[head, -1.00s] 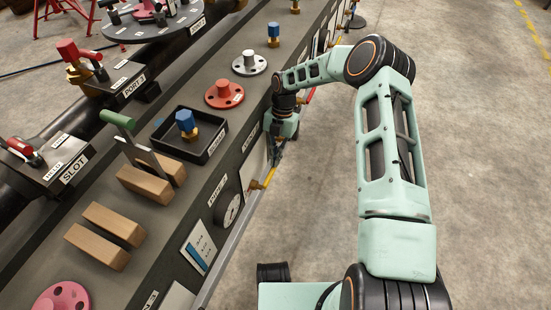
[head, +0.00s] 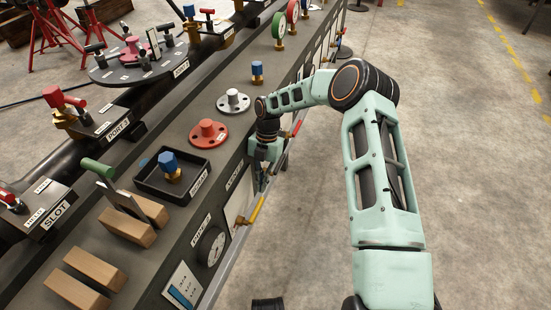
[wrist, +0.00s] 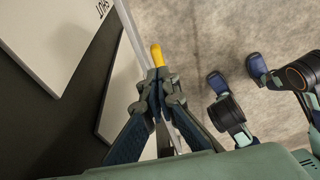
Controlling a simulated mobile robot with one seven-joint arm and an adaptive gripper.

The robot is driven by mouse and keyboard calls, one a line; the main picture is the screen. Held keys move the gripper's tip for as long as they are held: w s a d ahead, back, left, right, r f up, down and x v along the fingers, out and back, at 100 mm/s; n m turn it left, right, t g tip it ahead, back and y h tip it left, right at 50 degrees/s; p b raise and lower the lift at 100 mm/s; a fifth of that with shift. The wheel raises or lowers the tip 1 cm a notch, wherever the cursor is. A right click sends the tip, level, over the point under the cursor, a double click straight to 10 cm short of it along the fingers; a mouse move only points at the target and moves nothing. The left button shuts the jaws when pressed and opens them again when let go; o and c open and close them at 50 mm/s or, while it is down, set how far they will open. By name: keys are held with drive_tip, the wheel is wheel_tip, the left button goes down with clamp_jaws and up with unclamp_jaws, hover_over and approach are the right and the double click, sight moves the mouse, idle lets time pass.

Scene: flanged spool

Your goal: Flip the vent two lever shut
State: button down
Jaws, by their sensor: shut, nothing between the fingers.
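My gripper (head: 262,183) is at the front side of the long bench, pointing down, with its fingers together and empty. A yellow-handled lever (head: 255,210) on a brass fitting is just below the fingertips, slanting along the bench front. In the wrist view the yellow handle (wrist: 157,55) shows just beyond the shut fingertips (wrist: 158,82); I cannot tell whether they touch. A red-handled lever (head: 297,124) is farther along the same front, beyond my gripper. I cannot read which lever is vent two. A plate lettered "SHUT" (wrist: 85,25) shows in the wrist view.
The bench top holds a black tray (head: 150,185) with a blue-topped brass fitting, a red flanged spool (head: 208,134), a grey one (head: 233,102) and wooden blocks (head: 130,215). A gauge (head: 211,246) is on the front. Open concrete floor (head: 300,230) lies to the right.

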drive_tip(key=w+d+r, duration=0.2)
drive_tip(key=w+d, duration=0.1)
drive_tip(key=w, duration=0.5)
drive_tip(key=shift+d, duration=0.15)
idle(0.5)
